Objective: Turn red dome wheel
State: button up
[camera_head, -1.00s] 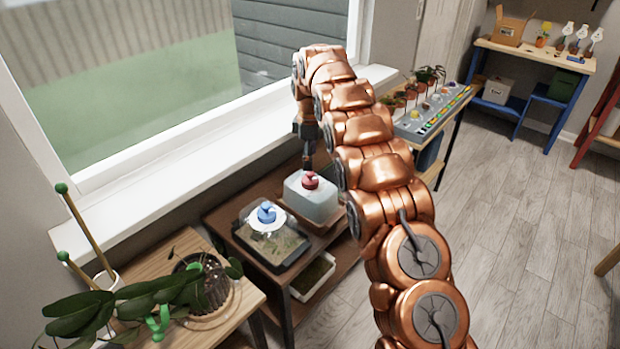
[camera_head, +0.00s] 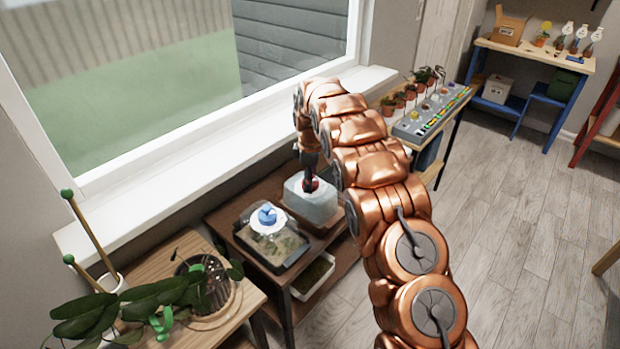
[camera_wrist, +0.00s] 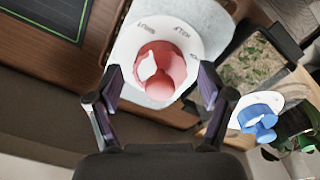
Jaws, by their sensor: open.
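The red dome wheel (camera_wrist: 161,70) sits on a white disc with printed lettering (camera_wrist: 127,45), on top of a pale dome. In the wrist view it lies just ahead of my fingertips and between them in line. My gripper (camera_wrist: 160,93) is open, with one finger on each side of the wheel; I cannot tell whether they touch it. In the head view my gripper (camera_head: 310,178) points straight down over the pale dome (camera_head: 311,205) and hides most of the red wheel.
A second dome with a blue wheel (camera_head: 267,215) stands close by at left on the same brown shelf (camera_head: 222,222). A plant table (camera_head: 245,297) is at front left. The window sill (camera_head: 190,175) runs behind. A tray of small pots stands beyond my arm.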

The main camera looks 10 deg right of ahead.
jog(key=c, duration=1.2)
jog(key=shift+o, duration=0.2)
jog(key=shift+f+m+b, duration=0.1)
jog(key=shift+m+b, duration=0.2)
jog(key=shift+b, duration=0.05)
jog(key=m+b, duration=0.2)
jog(key=m, duration=0.1)
jog(key=shift+f+m+b, duration=0.1)
jog(key=shift+m+b, duration=0.2)
jog(key=shift+b, duration=0.05)
jog(key=m+b, duration=0.2)
jog(key=m, duration=0.3)
jog(key=m+b, duration=0.1)
jog(key=m, duration=0.4)
jog(key=shift+m+b, duration=0.4)
jog(key=m, duration=0.4)
jog(key=shift+r+m+b, duration=0.2)
jog(key=shift+m+b, duration=0.2)
